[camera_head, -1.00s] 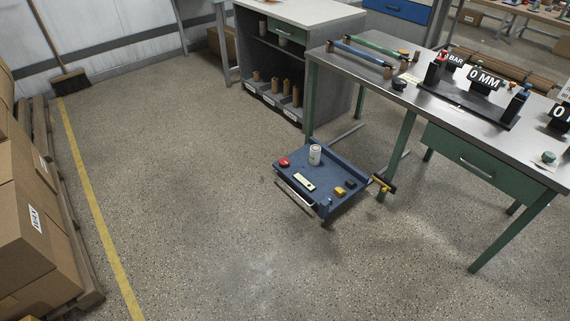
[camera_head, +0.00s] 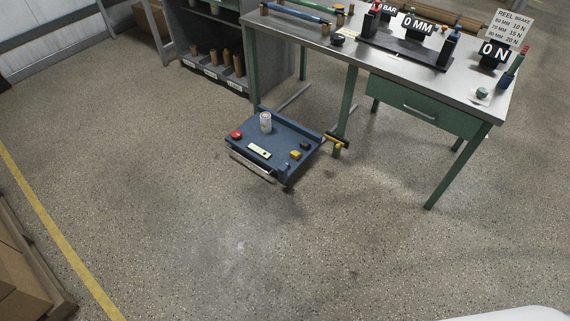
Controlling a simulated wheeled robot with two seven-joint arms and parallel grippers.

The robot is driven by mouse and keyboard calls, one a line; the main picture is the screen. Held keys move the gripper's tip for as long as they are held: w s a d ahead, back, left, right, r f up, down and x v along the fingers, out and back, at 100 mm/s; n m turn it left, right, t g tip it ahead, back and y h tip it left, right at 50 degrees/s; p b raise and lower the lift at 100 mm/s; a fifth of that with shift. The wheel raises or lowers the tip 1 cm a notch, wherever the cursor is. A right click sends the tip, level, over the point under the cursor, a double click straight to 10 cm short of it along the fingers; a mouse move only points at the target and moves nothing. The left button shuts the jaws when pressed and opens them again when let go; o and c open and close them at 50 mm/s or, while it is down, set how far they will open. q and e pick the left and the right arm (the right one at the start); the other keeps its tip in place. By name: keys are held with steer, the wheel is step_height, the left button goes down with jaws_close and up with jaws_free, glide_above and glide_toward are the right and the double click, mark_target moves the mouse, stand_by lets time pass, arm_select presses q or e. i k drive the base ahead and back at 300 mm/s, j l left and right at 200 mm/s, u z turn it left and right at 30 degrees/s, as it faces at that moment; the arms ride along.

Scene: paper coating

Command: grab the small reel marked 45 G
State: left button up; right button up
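No reel with a readable 45 G mark shows. Several brown rolls or cores (camera_head: 227,61) stand upright in the labelled bins of the grey shelf unit; their labels are too small to read. A blue roll (camera_head: 289,14) with brown ends lies on the steel-topped table, and a green roll (camera_head: 303,4) is partly cut off behind it. Neither of my grippers is in view.
A black stand (camera_head: 405,50) and "0 MM" sign (camera_head: 417,25) are on the table. Boxes (camera_head: 22,285) stand lower left. The middle floor is clear.

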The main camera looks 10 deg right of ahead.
mark_target(266, 126)
steer(key=i+j, duration=0.15)
steer(key=i, duration=0.3)
steer(key=i+j, duration=0.15)
steer(key=i, duration=0.25)
